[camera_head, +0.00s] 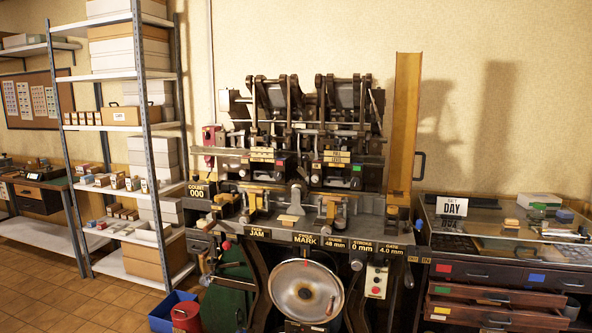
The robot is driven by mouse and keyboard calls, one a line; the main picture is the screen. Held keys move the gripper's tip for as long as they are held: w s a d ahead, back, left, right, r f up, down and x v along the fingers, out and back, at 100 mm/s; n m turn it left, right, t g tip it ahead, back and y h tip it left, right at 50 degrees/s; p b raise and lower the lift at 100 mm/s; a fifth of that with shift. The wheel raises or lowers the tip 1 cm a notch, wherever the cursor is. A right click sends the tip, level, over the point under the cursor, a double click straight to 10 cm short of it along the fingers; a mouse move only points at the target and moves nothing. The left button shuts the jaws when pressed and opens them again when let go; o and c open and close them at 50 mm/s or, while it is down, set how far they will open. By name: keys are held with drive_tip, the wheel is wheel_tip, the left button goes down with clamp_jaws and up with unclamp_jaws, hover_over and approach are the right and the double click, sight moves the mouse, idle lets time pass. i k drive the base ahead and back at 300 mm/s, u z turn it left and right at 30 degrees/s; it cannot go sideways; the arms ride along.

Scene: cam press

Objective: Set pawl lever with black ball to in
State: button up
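The cam press (300,170) stands in the middle against the wall. Another dark knob (408,281) is lower down. I cannot tell for sure which of these is the pawl lever's ball, nor its setting. A small plate reading "JAM" (175,232) is at the press's left front. My gripper is not in view.
The orange chute (404,120) rises at the press's right. A cabinet (500,240) with open lower drawers (490,316) stands to the right. Shelving (115,75) is on the left. A blue bin (160,316) and red can (186,317) sit on the floor at front left.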

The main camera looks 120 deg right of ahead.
sight(305, 158)
drive_tip(key=u, duration=0.1)
drive_tip(key=i, duration=0.55)
drive_tip(key=z, duration=3)
drive_tip(key=i, duration=0.1)
drive_tip(key=z, duration=1.3)
